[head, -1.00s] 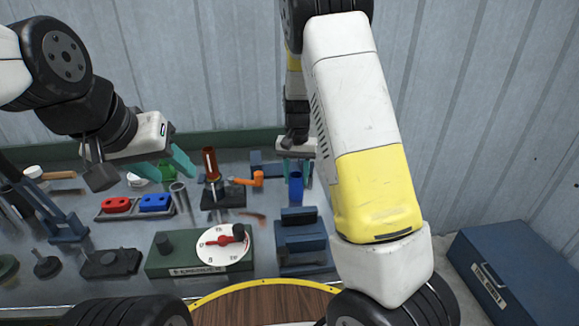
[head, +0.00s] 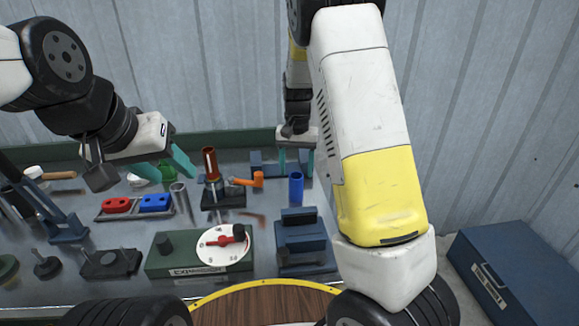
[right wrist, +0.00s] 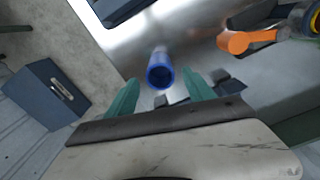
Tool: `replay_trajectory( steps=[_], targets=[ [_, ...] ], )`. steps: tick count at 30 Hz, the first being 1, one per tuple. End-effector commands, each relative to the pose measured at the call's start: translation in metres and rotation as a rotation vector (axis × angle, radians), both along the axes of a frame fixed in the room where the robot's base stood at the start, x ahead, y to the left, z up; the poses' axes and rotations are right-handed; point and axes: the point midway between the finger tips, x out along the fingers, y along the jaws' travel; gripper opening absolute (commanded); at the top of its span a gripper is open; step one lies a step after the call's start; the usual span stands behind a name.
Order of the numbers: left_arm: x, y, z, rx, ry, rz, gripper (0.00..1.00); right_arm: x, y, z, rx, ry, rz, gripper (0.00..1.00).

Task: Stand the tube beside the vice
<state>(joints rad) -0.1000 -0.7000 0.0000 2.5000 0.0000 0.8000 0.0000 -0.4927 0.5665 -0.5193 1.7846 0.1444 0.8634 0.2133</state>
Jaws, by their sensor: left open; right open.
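A blue tube (head: 296,188) stands upright on the metal bench, just behind the blue vice (head: 301,241) with a small gap between them. My right gripper (head: 296,171) is open behind and above the tube, its teal fingers clear of it. In the right wrist view the tube (right wrist: 160,72) shows its open end, centred ahead of the two spread fingers (right wrist: 160,80). My left gripper (head: 180,174) is open and empty over the back left of the bench.
A green box with a dial (head: 198,250) sits left of the vice. Red and blue blocks (head: 135,204) lie further left. A blue case (head: 510,270) is at right.

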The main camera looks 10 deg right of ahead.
Motion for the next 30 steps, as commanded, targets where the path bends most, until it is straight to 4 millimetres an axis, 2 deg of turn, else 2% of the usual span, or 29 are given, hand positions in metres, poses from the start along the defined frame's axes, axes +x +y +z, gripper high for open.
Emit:
replay_trajectory(
  steps=[3, 9, 15, 19, 23, 30],
  targets=[
    [0.000, 0.000, 0.000, 0.000, 0.000, 0.000, 0.49, 0.001, 0.000, 0.029, 0.002, -0.006, 0.000, 0.62],
    [0.000, 0.000, 0.000, 0.000, 0.000, 0.000, 0.49, 0.001, 0.001, 0.067, 0.001, -0.003, 0.001, 0.62],
    [0.000, 0.000, 0.000, 0.000, 0.000, 0.000, 0.49, 0.000, 0.000, 0.086, 0.002, -0.003, 0.001, 0.62],
    [0.000, 0.000, 0.000, 0.000, 0.000, 0.000, 0.49, -0.010, -0.004, 0.099, 0.030, -0.018, 0.005, 0.62],
    [0.000, 0.000, 0.000, 0.000, 0.000, 0.000, 0.49, -0.036, -0.011, 0.122, 0.096, -0.063, 0.026, 0.62],
    [0.000, 0.000, 0.000, 0.000, 0.000, 0.000, 0.49, -0.104, -0.020, 0.168, 0.197, -0.203, 0.105, 0.62]
  ],
)
